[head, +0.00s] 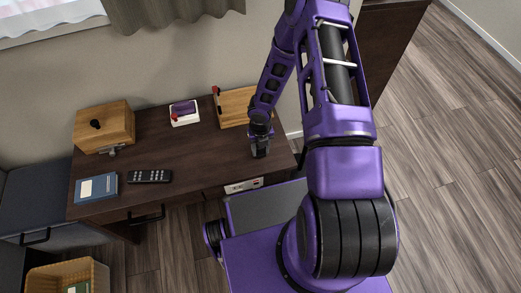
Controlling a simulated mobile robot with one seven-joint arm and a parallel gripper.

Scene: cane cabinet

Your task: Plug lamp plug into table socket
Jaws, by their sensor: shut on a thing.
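My gripper (261,152) is over the right end of the dark wooden table (195,150), pointing down. It is shut on a small dark thing, taken as the lamp plug, which is too small and too covered by the fingers to make out. The table socket (243,186) is a pale panel with dark openings on the table's front edge, to the lower left of my gripper. My gripper is apart from the socket. I cannot make out a lamp or its cord.
A wooden box (103,125), blue book (96,188) and black remote (150,176) lie on the left. A small white tray (184,118) and a wooden board (236,108) are at the back. The table's middle is clear. A wicker basket (65,277) stands at lower left.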

